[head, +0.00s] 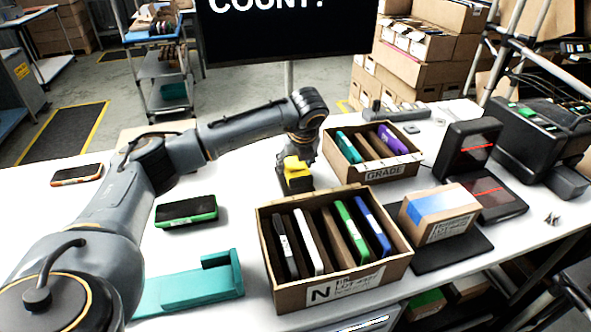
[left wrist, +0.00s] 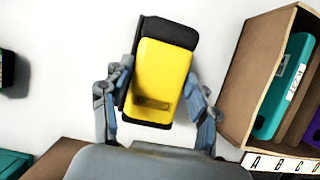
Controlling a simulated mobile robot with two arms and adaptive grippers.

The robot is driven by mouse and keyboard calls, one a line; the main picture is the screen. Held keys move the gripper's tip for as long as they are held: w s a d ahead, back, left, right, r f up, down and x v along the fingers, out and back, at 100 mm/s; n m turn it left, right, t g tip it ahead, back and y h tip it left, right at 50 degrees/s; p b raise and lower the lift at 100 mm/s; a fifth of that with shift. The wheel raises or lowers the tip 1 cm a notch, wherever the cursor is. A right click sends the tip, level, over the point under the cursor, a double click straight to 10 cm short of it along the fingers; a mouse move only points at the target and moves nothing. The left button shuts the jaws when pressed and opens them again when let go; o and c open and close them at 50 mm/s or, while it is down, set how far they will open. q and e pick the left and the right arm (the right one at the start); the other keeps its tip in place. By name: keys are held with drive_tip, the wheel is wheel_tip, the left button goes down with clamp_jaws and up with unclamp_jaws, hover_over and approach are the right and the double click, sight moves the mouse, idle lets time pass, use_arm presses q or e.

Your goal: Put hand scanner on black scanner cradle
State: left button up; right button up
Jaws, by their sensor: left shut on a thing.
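A yellow hand scanner (head: 297,177) with black parts is beyond the front carton, near the middle of the table. In the left wrist view the yellow body (left wrist: 161,80) sits between the fingers of my left gripper (left wrist: 158,92). That gripper, also in the head view (head: 299,157), is shut on it from above. A black shape (left wrist: 170,32) shows behind the yellow body and along its left side. I cannot tell whether it is the scanner's own part or the black scanner cradle under it. No separate cradle is clearly visible. My right gripper is out of view.
An open carton (head: 286,299) of several upright devices stands in front, and a GRADE carton (head: 376,172) behind right. A small box (head: 437,212) and black machines (head: 540,140) are at right. A green-edged device (head: 186,211) and teal tray (head: 190,288) lie left.

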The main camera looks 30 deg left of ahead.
use_arm(q)
wheel_tip(320, 180, down, 2)
drive_tip(key=shift+f+p, duration=0.15)
drive_tip(key=shift+p, duration=0.15)
drive_tip(key=shift+f, duration=0.25)
drive_tip(key=o, duration=1)
drive_tip(key=shift+s, duration=0.1)
